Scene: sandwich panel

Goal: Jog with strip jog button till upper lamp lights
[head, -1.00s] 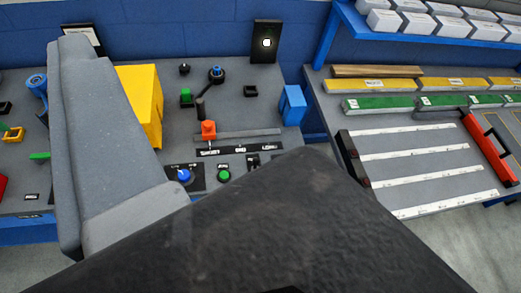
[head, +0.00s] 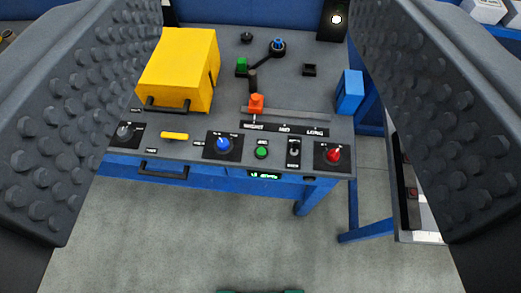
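A green round button (head: 261,152), probably the strip jog button, sits on the front strip of the grey bench. Its small label is hard to read. A black plate (head: 329,32) at the top carries a bright white round light (head: 336,19); the plate is cut off by the frame edge, and I cannot tell if this is the upper lamp. My gripper (head: 256,85) is open and empty. Its two studded grey fingers stand wide apart at the left and right of the view. The button shows between them, and I see no contact.
Beside the button are a blue knob (head: 223,144), a toggle switch (head: 293,150) and a red knob (head: 333,154). A green display (head: 264,175) is below. Behind are an orange slider (head: 256,103), a yellow box (head: 180,70) and a blue box (head: 350,92). Floor in front is clear.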

